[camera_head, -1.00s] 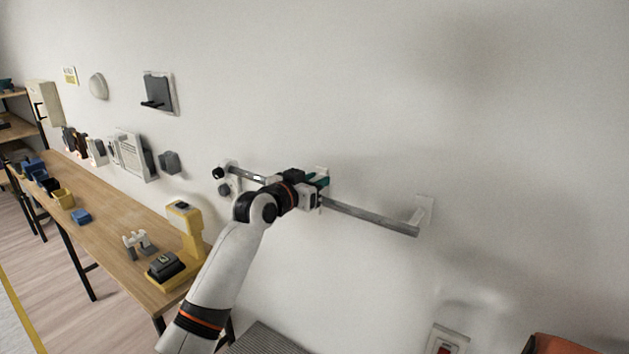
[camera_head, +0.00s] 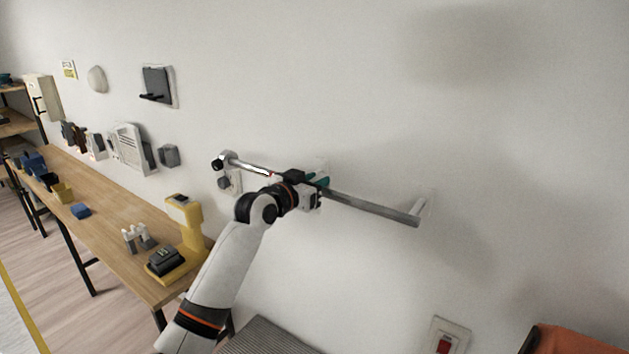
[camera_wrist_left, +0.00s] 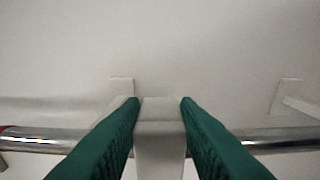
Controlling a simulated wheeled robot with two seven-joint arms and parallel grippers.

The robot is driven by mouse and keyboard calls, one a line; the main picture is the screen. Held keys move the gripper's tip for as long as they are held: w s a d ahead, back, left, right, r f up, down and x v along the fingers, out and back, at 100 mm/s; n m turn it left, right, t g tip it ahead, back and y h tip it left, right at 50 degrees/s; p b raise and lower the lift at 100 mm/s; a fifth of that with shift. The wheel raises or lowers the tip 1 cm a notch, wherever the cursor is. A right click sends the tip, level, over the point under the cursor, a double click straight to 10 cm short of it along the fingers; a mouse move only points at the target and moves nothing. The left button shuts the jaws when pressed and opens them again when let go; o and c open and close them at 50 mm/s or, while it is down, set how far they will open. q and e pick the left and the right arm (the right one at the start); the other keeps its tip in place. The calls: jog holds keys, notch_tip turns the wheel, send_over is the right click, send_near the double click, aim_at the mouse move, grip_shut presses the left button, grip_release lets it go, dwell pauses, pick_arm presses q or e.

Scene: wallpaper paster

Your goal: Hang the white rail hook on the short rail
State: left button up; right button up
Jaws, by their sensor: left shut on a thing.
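The metal rail (camera_head: 370,207) runs along the wall on brackets. In the left wrist view the rail (camera_wrist_left: 288,139) passes left to right behind the fingers. My left gripper (camera_head: 322,182) is at the middle of the rail. In the left wrist view its green fingers (camera_wrist_left: 160,112) are shut on the white rail hook (camera_wrist_left: 160,145), a pale upright block directly in front of the rail. The hook's lower part is cut off by the frame. I cannot tell whether it is seated on the rail. In the head view the hook cannot be made out clearly. My right gripper is not in view.
A wooden bench (camera_head: 110,220) stands along the wall at left, with a yellow stand (camera_head: 188,225) and small items. A wall switch (camera_head: 447,340) and an orange object (camera_head: 570,342) are at lower right. The wall above the rail is clear.

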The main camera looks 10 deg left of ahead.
pick_arm(q)
jog(key=shift+f+b, duration=0.3)
jog(key=shift+f, duration=0.3)
jog(key=o, duration=1)
jog(key=b+v, duration=0.3)
jog(key=v, duration=0.9)
jog(key=shift+a+b, duration=0.1)
jog(key=shift+b, duration=0.3)
